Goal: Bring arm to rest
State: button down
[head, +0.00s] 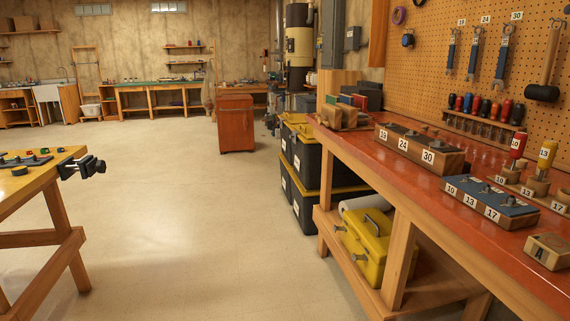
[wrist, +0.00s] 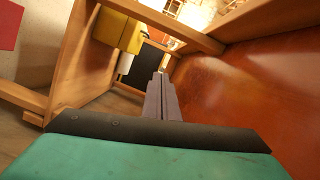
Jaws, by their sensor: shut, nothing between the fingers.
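My gripper (wrist: 160,80) shows only in the wrist view, where its two grey fingers lie together, shut and empty. The red-brown bench top (wrist: 240,95) fills the right of that view, tilted, with the wooden bench frame (wrist: 85,50) to the left. The fingers point along the bench towards its lower shelf area; I cannot tell how far they are from the bench. My arm does not show in the head view, where the same workbench (head: 400,172) runs along the right.
On the bench are a wooden block marked 24 and 30 (head: 412,155), a blue-topped block (head: 490,206) and screwdrivers. A yellow toolbox (head: 368,240) sits on the lower shelf. A yellow-topped table with a vise (head: 82,167) stands at left. The floor (head: 190,230) between is clear.

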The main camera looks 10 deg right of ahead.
jog(key=w+a+f+g+y+p, duration=0.1)
jog(key=w+a+f+g+p, duration=0.2)
jog(key=a+f, duration=0.4)
jog(key=w+a+f+n+g+y+p, duration=0.1)
jog(key=w+a+f+g+p, duration=0.2)
jog(key=a, duration=0.7)
jog(key=w+a+f+g+y+p, duration=0.1)
jog(key=w+a+f+g+p, duration=0.2)
jog(key=a+f, duration=0.45)
jog(key=s+a+f+n+g+h+p, duration=0.1)
jog(key=s+a+f+g+p, duration=0.2)
jog(key=a, duration=0.6)
jog(key=s+a+f+n+g+p, duration=0.1)
jog(key=a+f+n+g+p, duration=0.15)
jog(key=a+f, duration=0.4)
jog(key=s+a+f+n+g+h+p, duration=0.1)
jog(key=s+a+n+g+h+p, duration=0.2)
jog(key=s, duration=0.8)
jog(key=s+a+f+n+g+h+p, duration=0.1)
jog(key=s+a+n+g+h+p, duration=0.2)
jog(key=s+a+p, duration=0.5)
jog(key=s+a+g+h, duration=0.1)
jog(key=s+a, duration=0.1)
jog(key=shift+s+a+h, duration=0.15)
jog(key=shift+s+h, duration=0.15)
jog(key=shift+s, duration=0.1)
jog(key=shift+n, duration=0.25)
